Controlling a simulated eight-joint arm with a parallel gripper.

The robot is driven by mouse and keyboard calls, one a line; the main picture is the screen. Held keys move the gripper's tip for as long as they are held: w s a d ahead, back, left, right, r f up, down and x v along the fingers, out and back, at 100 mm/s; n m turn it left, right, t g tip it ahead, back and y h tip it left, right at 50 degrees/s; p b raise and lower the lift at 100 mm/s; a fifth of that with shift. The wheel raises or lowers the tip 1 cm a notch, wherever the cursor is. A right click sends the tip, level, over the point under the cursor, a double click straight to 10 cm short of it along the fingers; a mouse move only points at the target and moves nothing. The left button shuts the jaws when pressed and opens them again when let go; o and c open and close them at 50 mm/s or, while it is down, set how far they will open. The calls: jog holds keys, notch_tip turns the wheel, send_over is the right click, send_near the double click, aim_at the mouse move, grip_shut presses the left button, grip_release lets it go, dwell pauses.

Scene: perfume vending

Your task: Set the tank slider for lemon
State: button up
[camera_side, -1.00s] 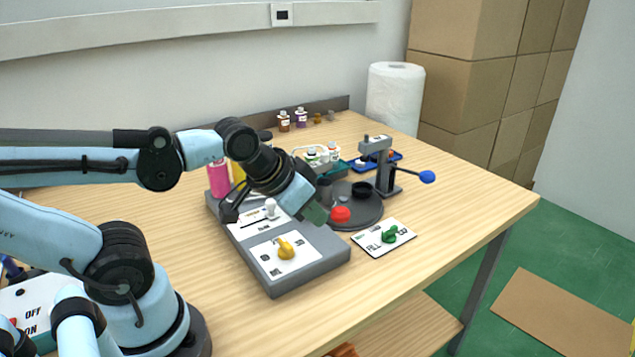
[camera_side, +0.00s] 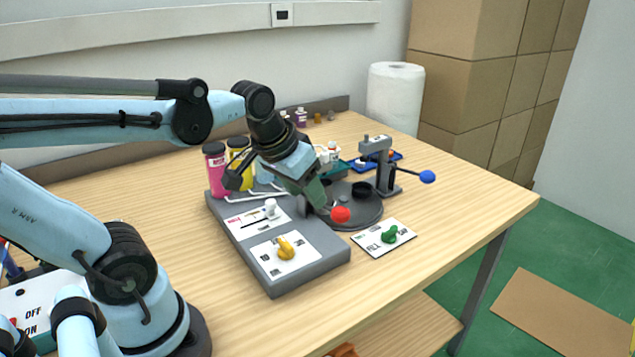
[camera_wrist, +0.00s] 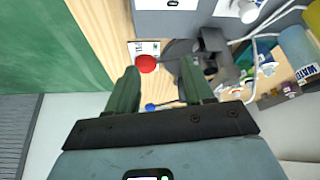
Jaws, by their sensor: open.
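The tank slider has a white knob (camera_side: 270,208) on a white labelled strip (camera_side: 246,220) of the grey base. Its knob also shows at the top of the wrist view (camera_wrist: 248,11). The strip's lettering is too small to read. A pink tank (camera_side: 215,172) and a yellow tank (camera_side: 238,160) stand behind the slider; a pale blue tank beside them is partly hidden by my arm. My gripper (camera_side: 321,203) is open, above the base's right edge by the red knob (camera_side: 340,214), to the right of and apart from the slider knob. In the wrist view its fingers (camera_wrist: 160,68) hold nothing.
A yellow dial (camera_side: 286,248) sits on the base's front panel. A green dial (camera_side: 389,235) is on a separate plate to the right. A press with a blue-ended lever (camera_side: 427,177) stands behind it. The table's front right is clear.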

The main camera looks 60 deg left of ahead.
aim_at(271, 201)
jog(key=a+r+n+g, duration=0.3)
jog(key=a+n+g, duration=0.3)
jog(key=a, duration=0.8)
jog(key=shift+n+t+h, duration=0.3)
jog(key=shift+t+h, duration=0.1)
notch_tip(271, 201, down, 12)
jog(key=shift+f, duration=0.1)
grip_shut()
